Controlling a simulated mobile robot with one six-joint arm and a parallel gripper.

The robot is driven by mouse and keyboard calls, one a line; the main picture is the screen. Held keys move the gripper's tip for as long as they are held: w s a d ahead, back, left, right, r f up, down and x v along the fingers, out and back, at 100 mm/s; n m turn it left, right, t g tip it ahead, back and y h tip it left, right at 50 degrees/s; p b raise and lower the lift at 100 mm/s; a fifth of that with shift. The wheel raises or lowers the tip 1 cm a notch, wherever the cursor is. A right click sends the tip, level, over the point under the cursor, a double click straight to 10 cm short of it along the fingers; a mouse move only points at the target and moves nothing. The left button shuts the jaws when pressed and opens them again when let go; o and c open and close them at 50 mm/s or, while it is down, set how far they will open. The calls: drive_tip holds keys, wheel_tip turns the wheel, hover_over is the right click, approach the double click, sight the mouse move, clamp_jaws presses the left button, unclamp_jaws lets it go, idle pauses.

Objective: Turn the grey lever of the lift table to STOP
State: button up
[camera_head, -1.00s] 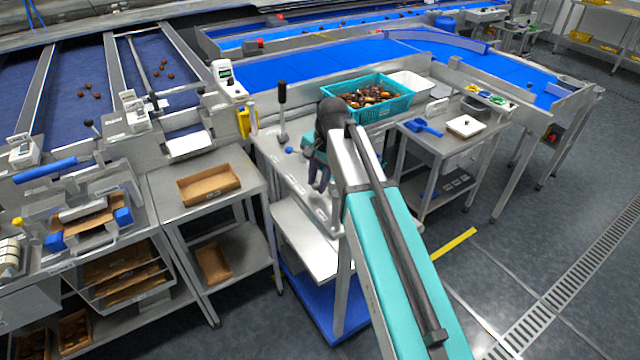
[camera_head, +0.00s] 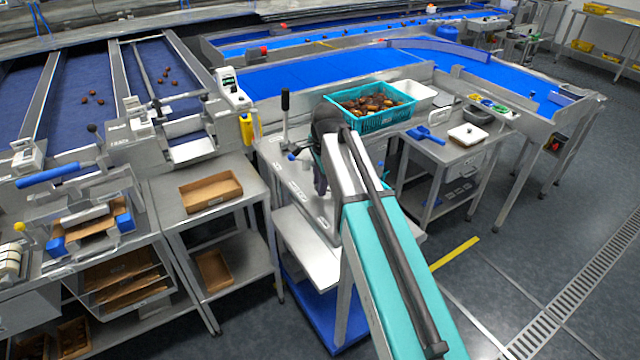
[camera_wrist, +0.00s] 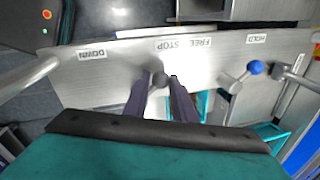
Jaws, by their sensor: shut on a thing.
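The lift table's top plate (camera_wrist: 115,70) shows in the wrist view, with upside-down labels DOWN (camera_wrist: 91,53), STOP (camera_wrist: 167,45), FREE (camera_wrist: 195,43) and HOLD (camera_wrist: 257,38). My gripper (camera_wrist: 165,82) is shut on the grey lever (camera_wrist: 160,78), whose dark round knob shows between the fingertips, just below the STOP label. The rest of this lever is hidden by the fingers. Beside it, a second lever with a blue knob (camera_wrist: 256,67) points toward HOLD. In the head view my gripper (camera_head: 320,188) is low over the lift table (camera_head: 308,258), and my arm hides the grey lever.
An upright black-handled lever (camera_head: 285,115) stands left of my gripper. A teal crate of dates (camera_head: 370,122) sits behind it. A side table with a blue scoop (camera_head: 425,135) is to the right. A shelf table with a cardboard tray (camera_head: 210,203) is to the left.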

drive_tip(key=shift+w+d+r, duration=0.1)
drive_tip(key=shift+w+d, duration=0.05)
drive_tip(key=shift+w, duration=0.05)
drive_tip(key=o, duration=1)
drive_tip(key=shift+s, duration=0.1)
drive_tip(key=shift+s+d+r+b, duration=0.1)
drive_tip(key=shift+s+r+b, duration=0.45)
drive_tip(key=shift+r, duration=1.7)
drive_tip(key=shift+s+d+r+b, duration=0.25)
drive_tip(key=shift+r+b, duration=0.45)
drive_tip(key=shift+r, duration=1.5)
drive_tip(key=shift+s+r+b, duration=0.45)
drive_tip(key=shift+r+b, duration=0.2)
drive_tip(key=shift+r, duration=1.6)
